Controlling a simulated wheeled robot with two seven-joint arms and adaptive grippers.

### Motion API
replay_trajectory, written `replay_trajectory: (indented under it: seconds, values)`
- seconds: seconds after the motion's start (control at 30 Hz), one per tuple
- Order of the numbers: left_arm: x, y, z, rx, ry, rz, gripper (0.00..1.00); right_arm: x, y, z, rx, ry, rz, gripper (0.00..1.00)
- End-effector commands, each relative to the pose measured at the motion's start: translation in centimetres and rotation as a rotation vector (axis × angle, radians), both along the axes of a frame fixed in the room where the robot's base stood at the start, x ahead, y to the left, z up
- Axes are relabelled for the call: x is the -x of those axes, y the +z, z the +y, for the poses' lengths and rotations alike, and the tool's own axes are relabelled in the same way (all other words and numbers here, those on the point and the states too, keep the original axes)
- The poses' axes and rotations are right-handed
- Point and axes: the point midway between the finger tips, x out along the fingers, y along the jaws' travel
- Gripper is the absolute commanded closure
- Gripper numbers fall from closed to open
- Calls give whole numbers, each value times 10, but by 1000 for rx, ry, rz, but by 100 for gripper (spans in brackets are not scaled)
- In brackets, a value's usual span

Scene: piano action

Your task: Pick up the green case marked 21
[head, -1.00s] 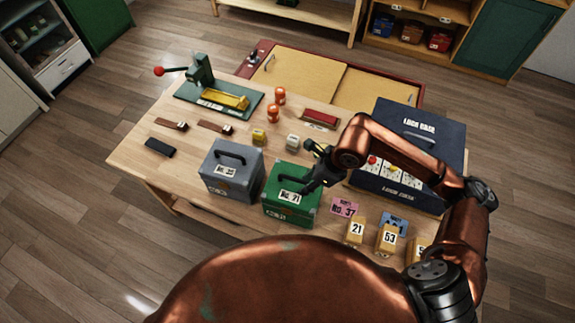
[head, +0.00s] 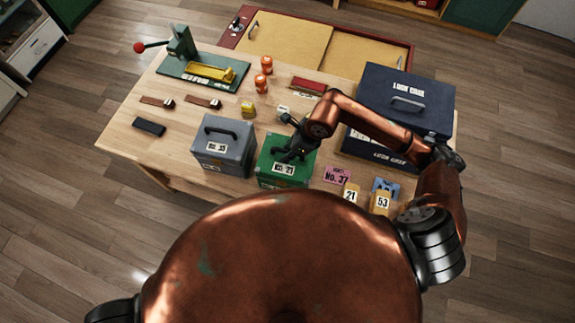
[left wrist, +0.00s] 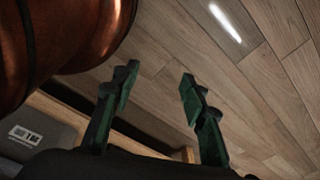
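The green case (head: 270,176) stands upright on the near edge of the wooden table, with a white label reading 21 on its front.
A grey case (head: 222,160) stands close left of the green case. A large dark blue case (head: 408,90) stands at the right. A pink card (head: 337,175) and yellow numbered blocks (head: 380,202) lie right of the green case. A green press (head: 183,45) stands at the back left.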

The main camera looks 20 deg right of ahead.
Motion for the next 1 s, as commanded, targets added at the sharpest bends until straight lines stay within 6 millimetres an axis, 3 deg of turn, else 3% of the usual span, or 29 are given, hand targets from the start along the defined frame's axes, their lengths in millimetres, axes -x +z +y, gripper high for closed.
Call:
replay_trajectory:
  seconds: [0.17, 0.63, 1.0]
  values:
    - [1, 0, 0, 0, 0, 2, 60, -1, 0, 0, 0, 1, 0, 68]
    - [17, -2, 1, -2, 4, 22, 60, 0, 0, 0, 0, 0, 0, 100]
    - [13, -2, 0, 0, 2, 17, 60, 0, 0, 0, 0, 0, 0, 100]
